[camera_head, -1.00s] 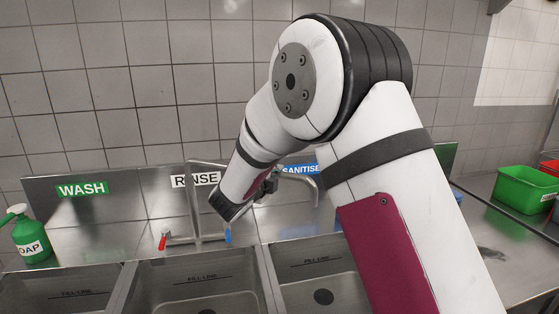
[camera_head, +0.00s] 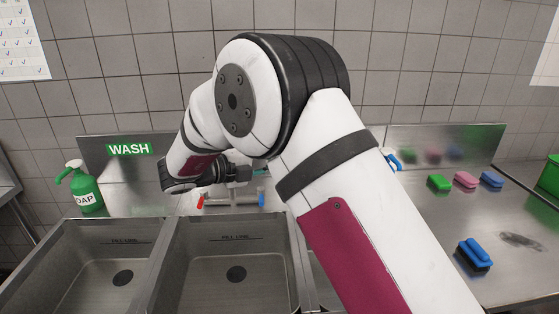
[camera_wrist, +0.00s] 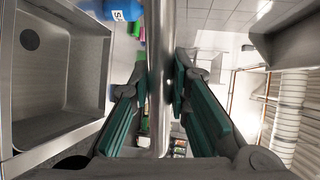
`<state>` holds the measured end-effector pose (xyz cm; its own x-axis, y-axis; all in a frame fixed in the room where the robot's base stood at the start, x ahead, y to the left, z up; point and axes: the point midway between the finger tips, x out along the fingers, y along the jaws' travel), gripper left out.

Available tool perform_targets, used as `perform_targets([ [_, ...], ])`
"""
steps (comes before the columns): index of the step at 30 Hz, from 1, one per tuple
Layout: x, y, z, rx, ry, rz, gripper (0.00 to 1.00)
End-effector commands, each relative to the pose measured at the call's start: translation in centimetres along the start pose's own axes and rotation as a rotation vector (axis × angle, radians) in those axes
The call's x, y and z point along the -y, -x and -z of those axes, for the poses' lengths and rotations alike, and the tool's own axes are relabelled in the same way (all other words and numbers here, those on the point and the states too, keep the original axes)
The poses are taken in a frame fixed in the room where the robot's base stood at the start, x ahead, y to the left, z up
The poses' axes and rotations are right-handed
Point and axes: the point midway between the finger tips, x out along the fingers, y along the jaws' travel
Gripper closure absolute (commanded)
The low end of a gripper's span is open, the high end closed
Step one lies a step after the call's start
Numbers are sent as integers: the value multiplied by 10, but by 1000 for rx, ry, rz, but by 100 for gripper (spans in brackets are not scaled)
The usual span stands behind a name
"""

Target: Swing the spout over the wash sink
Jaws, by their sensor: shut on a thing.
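My gripper (camera_wrist: 162,78) has its two green-padded fingers closed around the metal spout (camera_wrist: 160,110), which runs between them in the wrist view. In the head view my gripper (camera_head: 254,173) is behind and left of my raised arm, over the back of the middle sink, and the spout is mostly hidden there. The tap base has a red handle (camera_head: 200,202) and a blue handle (camera_head: 262,198). The wash sink (camera_head: 62,257) is at the left, below the green WASH sign (camera_head: 129,149). A sink also shows at the left of the wrist view.
The middle sink (camera_head: 181,272) lies right of the wash sink. A green soap bottle (camera_head: 86,190) stands at the back left. Green (camera_head: 439,183), pink (camera_head: 466,180) and blue sponges lie on the right counter, with a blue-topped brush (camera_head: 474,254) nearer.

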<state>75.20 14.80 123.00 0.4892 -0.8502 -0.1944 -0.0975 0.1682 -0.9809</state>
Motion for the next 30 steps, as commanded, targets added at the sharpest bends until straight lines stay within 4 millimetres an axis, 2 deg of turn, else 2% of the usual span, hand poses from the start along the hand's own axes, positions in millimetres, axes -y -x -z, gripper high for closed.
perform_targets([
  [8, -1, 0, -1, 2, 0, -2, 100],
  [9, -1, 0, -1, 2, 0, -2, 81],
  [12, -1, 0, -1, 2, 0, -2, 62],
  [23, 0, 3, -1, 3, 0, -1, 62],
  [26, 0, 13, -1, 5, -1, -1, 62],
  [30, 0, 38, -1, 5, -1, -1, 62],
])
